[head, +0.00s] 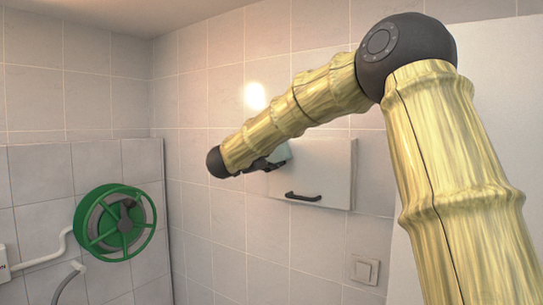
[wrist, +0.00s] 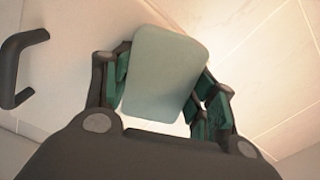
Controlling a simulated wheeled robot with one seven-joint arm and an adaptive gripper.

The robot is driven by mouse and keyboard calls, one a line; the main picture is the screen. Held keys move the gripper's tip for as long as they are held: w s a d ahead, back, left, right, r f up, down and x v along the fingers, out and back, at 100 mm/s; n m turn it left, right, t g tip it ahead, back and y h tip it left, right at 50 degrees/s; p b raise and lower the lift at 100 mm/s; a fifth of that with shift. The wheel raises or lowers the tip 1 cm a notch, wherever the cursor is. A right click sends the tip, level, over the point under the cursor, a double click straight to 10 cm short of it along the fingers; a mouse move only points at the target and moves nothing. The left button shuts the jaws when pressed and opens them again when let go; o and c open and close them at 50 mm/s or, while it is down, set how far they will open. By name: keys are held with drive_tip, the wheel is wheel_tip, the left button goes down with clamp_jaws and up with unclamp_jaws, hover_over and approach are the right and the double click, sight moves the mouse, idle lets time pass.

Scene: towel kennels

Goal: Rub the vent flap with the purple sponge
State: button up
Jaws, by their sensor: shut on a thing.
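The vent flap appears to be the white panel (head: 325,165) with a dark handle (head: 303,197) on the tiled wall. Its pale face (wrist: 75,50) and handle (wrist: 18,70) also show in the wrist view. My gripper (head: 265,163) is at the panel's upper left, partly hidden behind my arm. In the wrist view my gripper (wrist: 160,85) is shut on a flat, rounded block (wrist: 165,70). The block looks pale grey-green, not purple; no purple sponge shows. The block overlaps the panel's edge in view; I cannot tell whether they touch.
A green hose reel (head: 116,222) hangs on the left wall with a pipe (head: 45,260) beside it. A light switch (head: 364,270) is below right of the panel. My arm covers much of the right side. The wall left of the panel is clear.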

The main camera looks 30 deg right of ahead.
sight(282, 155)
drive_tip(key=shift+w+d, duration=0.1)
drive_tip(key=shift+d, duration=0.15)
drive_tip(key=shift+s+d+b, duration=0.3)
drive_tip(key=shift+s+b, duration=0.15)
drive_tip(key=shift+s, duration=0.45)
drive_tip(key=shift+s+d+b, duration=0.3)
drive_tip(key=shift+s+b, duration=0.1)
drive_tip(key=shift+s, duration=0.5)
drive_tip(key=shift+s+d, duration=0.1)
drive_tip(key=shift+d, duration=0.05)
drive_tip(key=shift+w+a+p, duration=0.2)
drive_tip(key=shift+w+a, duration=0.05)
drive_tip(key=shift+w, duration=0.4)
drive_tip(key=shift+w+a+p, duration=0.15)
drive_tip(key=shift+w+a, duration=0.1)
drive_tip(key=shift+w, duration=0.35)
drive_tip(key=shift+w+a+p, duration=0.2)
drive_tip(key=shift+w+a, duration=0.05)
drive_tip(key=shift+w, duration=0.4)
drive_tip(key=shift+a, duration=0.1)
drive_tip(key=shift+b+v, duration=0.65)
drive_tip(key=shift+v, duration=2.2)
